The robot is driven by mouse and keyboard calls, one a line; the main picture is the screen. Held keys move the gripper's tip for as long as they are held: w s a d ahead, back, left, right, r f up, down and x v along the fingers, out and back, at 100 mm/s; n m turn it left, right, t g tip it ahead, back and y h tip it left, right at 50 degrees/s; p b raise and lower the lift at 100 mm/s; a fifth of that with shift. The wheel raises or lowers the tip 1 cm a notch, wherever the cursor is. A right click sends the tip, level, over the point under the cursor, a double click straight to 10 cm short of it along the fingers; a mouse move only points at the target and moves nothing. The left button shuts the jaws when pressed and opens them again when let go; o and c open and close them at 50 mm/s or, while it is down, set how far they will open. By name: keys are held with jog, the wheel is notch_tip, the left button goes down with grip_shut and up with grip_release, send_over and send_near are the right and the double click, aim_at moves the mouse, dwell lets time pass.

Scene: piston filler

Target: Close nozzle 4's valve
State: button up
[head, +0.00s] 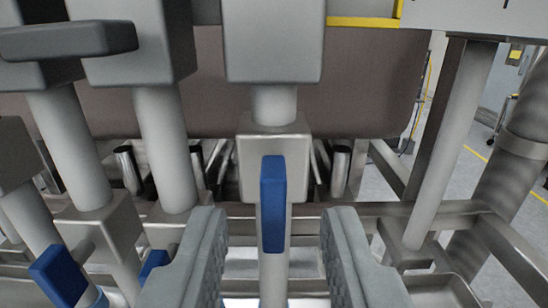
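A valve with a blue handle (273,205) is at the centre of the head view, in front of a grey metal valve block (290,150). The handle stands upright, in line with the pipe below the block. My gripper (273,250) is open, with one grey finger on each side of the handle's lower part and a gap on both sides. The fingers do not appear to touch it. No nozzle number is readable, so I cannot tell which nozzle this is.
Other valves with blue handles (58,276) stand at the lower left. A dark grey bar (68,39) juts out at the upper left. Steel frame rails (452,215) and an upright post (455,130) are on the right. Floor shows at the far right.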

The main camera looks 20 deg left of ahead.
jog(key=shift+x, duration=1.25)
grip_shut()
jog(key=m, duration=0.4)
jog(key=shift+d+m, duration=0.1)
jog(key=shift+m, duration=0.2)
jog(key=m, duration=0.4)
jog(key=shift+m, duration=0.3)
jog(key=m, duration=0.4)
jog(key=shift+w+d+f+m, duration=0.1)
jog(key=shift+f+m, duration=0.05)
jog(key=shift+m, duration=0.15)
jog(key=shift+f+m, duration=0.1)
jog(key=shift+m, duration=2)
